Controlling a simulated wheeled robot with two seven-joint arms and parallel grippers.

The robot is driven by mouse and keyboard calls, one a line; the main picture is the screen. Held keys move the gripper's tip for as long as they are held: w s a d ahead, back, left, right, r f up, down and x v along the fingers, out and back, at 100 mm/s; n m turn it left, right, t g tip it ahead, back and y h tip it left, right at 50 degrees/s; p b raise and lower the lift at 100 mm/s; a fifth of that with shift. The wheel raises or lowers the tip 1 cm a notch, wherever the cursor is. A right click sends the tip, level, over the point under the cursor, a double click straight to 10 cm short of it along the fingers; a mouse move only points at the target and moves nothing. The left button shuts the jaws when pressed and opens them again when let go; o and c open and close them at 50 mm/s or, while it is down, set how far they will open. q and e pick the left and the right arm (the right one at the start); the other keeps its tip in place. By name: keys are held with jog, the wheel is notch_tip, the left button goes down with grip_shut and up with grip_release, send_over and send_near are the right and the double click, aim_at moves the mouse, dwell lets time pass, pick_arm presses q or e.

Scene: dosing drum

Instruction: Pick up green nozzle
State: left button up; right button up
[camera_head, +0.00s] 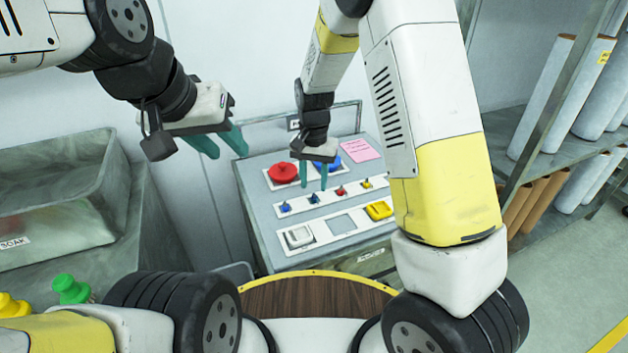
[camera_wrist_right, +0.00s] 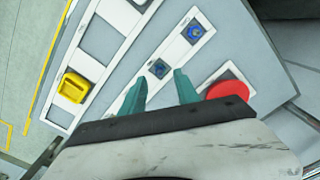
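A row of small nozzles stands upright in a white strip on the grey panel (camera_head: 265,222). The dark teal one, which looks like the green nozzle (camera_head: 313,198), is second from the left. It also shows in the right wrist view (camera_wrist_right: 158,68), where it looks bluish. Beside it are a blue nozzle (camera_head: 284,207), a red nozzle (camera_head: 340,191) and a yellow nozzle (camera_head: 366,184). My right gripper (camera_head: 314,178) is open and empty above the row, its fingertips straddling the teal nozzle's line. My left gripper (camera_head: 220,143) is open and empty, left of the panel.
Behind the row are a red round cap (camera_head: 283,172) and a blue cap (camera_head: 327,163), near my right fingers. In front are a white block (camera_head: 299,237) and a yellow block (camera_head: 378,210). A grey bin (camera_head: 60,190) stands left; a shelf with rolls (camera_head: 560,100) stands right.

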aim_at(314, 194)
notch_tip(314, 194, down, 3)
jog(key=shift+f, duration=0.2)
jog(key=shift+c, duration=0.2)
grip_shut()
jog(key=shift+r, duration=0.15)
